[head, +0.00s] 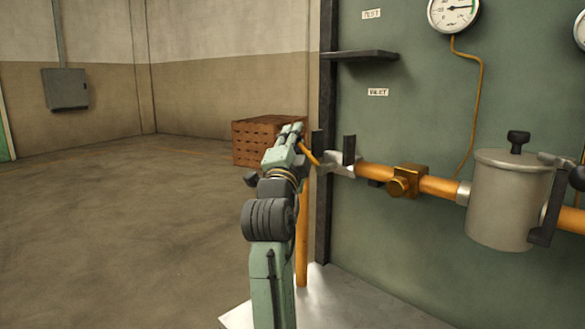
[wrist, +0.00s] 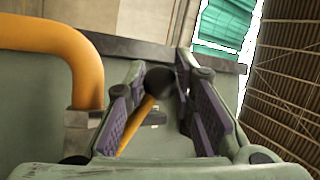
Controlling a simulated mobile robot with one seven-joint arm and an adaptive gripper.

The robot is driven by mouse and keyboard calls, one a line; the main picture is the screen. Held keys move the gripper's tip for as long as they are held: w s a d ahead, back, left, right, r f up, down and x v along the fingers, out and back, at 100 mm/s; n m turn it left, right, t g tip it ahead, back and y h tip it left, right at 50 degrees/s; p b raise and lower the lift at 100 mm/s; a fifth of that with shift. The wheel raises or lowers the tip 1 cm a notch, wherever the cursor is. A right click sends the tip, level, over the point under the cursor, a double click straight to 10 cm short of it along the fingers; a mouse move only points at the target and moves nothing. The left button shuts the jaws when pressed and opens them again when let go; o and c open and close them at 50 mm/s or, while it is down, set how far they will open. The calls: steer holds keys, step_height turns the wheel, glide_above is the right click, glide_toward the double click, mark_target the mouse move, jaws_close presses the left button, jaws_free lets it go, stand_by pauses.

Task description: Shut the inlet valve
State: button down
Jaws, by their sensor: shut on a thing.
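The inlet valve (head: 337,165) is a grey metal fitting at the left end of the orange pipe, below a small label plate. Its orange lever (head: 308,153) slants up and left from the fitting to my gripper (head: 293,130). In the wrist view, the lever (wrist: 138,121) ends in a dark round knob (wrist: 160,79) between the purple-padded fingers of my gripper (wrist: 162,92). My gripper is shut on the lever at its knob end. In the head view, the fingers hide that end and the knob.
Dark upright posts (head: 349,150) stand by the valve. To the right are a brass fitting (head: 405,181), a grey canister (head: 506,200) and a gauge (head: 453,12) on the green panel (head: 420,125). The floor at left is clear.

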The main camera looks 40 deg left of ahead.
mark_target(301, 145)
steer(key=shift+d+r+m+t+h+b, duration=0.4)
steer(key=shift+m+t+b, duration=0.1)
steer(key=shift+m+b, duration=0.3)
steer(key=shift+d+r+m+t+h+b, duration=0.35)
steer(key=shift+m+t+b, duration=0.15)
steer(key=shift+m+b, duration=0.3)
steer(key=shift+d+r+m+t+h+b, duration=0.3)
steer(key=shift+d+m+t+h+b, duration=0.15)
steer(key=shift+m+b, duration=0.35)
steer(key=c, duration=1.3)
jaws_free()
steer(key=shift+c, duration=0.2)
steer(key=shift+s, duration=0.15)
steer(key=v, duration=1.2)
steer(key=shift+c, duration=0.3)
